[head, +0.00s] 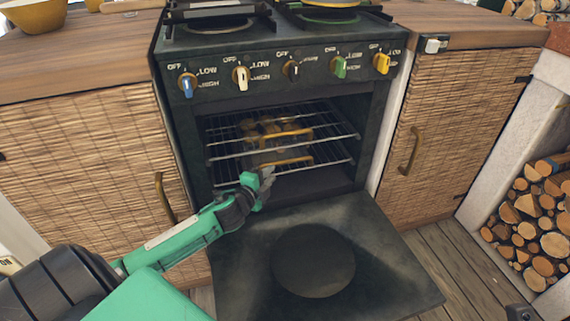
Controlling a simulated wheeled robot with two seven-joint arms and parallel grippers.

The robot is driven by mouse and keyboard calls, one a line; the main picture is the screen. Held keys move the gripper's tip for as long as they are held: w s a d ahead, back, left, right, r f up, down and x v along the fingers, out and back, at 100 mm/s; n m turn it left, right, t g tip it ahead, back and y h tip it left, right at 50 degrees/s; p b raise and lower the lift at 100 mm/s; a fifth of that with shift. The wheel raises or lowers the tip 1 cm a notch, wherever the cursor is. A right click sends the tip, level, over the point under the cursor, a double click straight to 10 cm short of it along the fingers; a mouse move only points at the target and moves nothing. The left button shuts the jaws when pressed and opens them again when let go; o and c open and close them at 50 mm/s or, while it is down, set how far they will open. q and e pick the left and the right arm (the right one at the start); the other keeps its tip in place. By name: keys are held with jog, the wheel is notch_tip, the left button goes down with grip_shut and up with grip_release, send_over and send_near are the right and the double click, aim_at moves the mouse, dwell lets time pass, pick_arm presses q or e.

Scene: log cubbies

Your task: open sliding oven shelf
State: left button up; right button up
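The oven (283,95) is dark green, and its door (380,262) is folded down flat in front. Inside are two wire shelves, an upper one (340,137) and a lower one (335,163). Each has a yellow handle, the upper handle (290,133) and the lower handle (286,162). Brownish items sit blurred on the upper shelf. My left gripper (262,178) is at the oven mouth, just below and left of the lower handle. Its fingers look parted with nothing between them. Contact with the lower shelf's front edge cannot be told.
Wicker-front cabinets stand left (85,150) and right (455,130) of the oven, with brass handles. Coloured knobs (340,67) line the oven front. Stacked logs (535,220) fill a cubby at right. Wooden floor (455,265) is free right of the door.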

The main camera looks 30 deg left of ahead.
aim_at(283, 162)
pick_arm(q)
jog(key=w+b, duration=0.1)
jog(key=w, duration=0.5)
jog(key=w+f+b, duration=0.1)
jog(key=w, duration=0.2)
jog(key=shift+a+f+b, duration=0.1)
jog(key=shift+a+b, duration=0.2)
jog(key=shift+c, duration=0.4)
grip_shut()
